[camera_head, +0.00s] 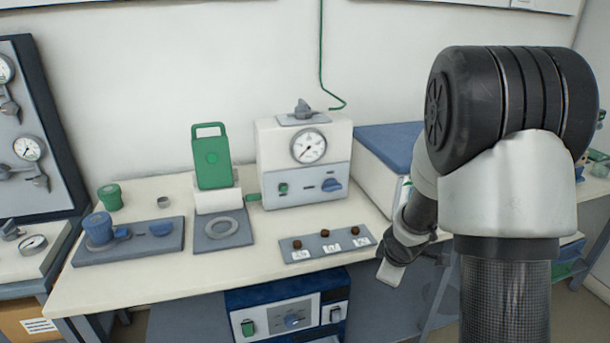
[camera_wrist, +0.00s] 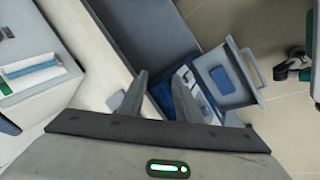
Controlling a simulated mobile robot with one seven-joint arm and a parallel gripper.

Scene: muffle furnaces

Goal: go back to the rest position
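My gripper (camera_head: 391,271) hangs at the front right edge of the white bench, pointing downward, with my dark and white arm above it. In the wrist view my gripper's two fingers (camera_wrist: 161,77) stand apart with a gap between them, and nothing is held. Below the fingers in that view are a dark blue-grey panel (camera_wrist: 147,30) and an open-looking grey and blue drawer-like part (camera_wrist: 228,78). In the head view my arm hides part of the bench's right side.
On the bench (camera_head: 130,280) are a gauge unit (camera_head: 308,185), a green device (camera_head: 211,160), a grey plate with small brown pieces (camera_head: 327,245) and a blue-lidded box (camera_head: 390,145). A blue-and-white unit (camera_head: 290,312) sits below. A gauge panel (camera_head: 30,130) stands left.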

